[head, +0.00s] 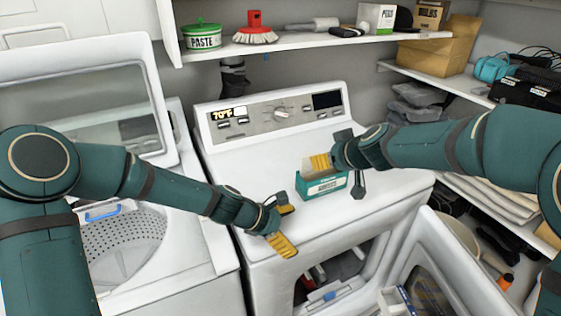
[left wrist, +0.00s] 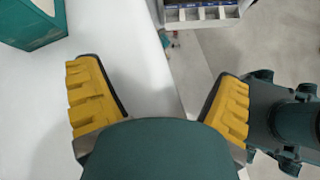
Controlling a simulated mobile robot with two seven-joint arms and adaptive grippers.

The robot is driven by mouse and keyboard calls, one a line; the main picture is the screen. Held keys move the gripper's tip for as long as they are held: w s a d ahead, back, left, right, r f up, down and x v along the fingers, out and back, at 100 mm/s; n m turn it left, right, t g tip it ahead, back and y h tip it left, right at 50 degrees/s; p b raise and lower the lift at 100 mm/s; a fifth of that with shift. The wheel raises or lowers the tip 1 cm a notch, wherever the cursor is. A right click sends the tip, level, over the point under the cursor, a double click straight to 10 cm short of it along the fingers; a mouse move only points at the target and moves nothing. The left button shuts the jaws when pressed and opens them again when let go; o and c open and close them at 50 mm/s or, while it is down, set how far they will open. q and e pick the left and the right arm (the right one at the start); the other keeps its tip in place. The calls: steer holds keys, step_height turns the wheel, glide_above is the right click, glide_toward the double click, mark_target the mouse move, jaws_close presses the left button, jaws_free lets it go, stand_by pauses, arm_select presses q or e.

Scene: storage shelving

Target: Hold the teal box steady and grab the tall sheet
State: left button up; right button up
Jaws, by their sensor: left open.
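The teal box (head: 327,187) stands on the dryer's white top, with a white label on its front. Its corner also shows at the top left of the left wrist view (left wrist: 32,22). My left gripper (head: 285,226) is open and empty over the dryer's front edge, left of and nearer than the box.
The dryer (head: 235,160) has its door (head: 440,270) hanging open below. An open washer (head: 190,255) stands left. A shelf above holds a green paste tub (head: 202,36) and a red brush (head: 255,33). Side shelves at right are crowded. The dryer top's left part is clear.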

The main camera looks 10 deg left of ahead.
arm_select(q)
steer(key=w+r+n+h, duration=0.1)
steer(key=r, duration=0.1)
steer(key=w+r+n+t+h, duration=0.1)
steer(key=w+r, duration=0.1)
steer(key=w+a+r+n+h, duration=0.1)
steer(key=w+r, duration=0.1)
steer(key=shift+w+a+r+t+h, duration=0.1)
steer(key=shift+w+r+t+h, duration=0.1)
steer(key=shift+r+t+h, duration=0.2)
steer(key=w+a+r+n+t+h, duration=0.2)
steer(key=w+a+r+n+t, duration=0.15)
steer(key=w+r, duration=0.25)
glide_toward(300, 179)
steer(key=d, duration=0.1)
steer(key=w+d, duration=0.1)
steer(key=d, duration=0.1)
steer(key=shift+w+d+m+t, duration=0.25)
steer(key=shift+w+m+t, duration=0.1)
steer(key=x, duration=0.7)
steer(key=shift+w+d, duration=0.15)
steer(key=shift+d, duration=0.1)
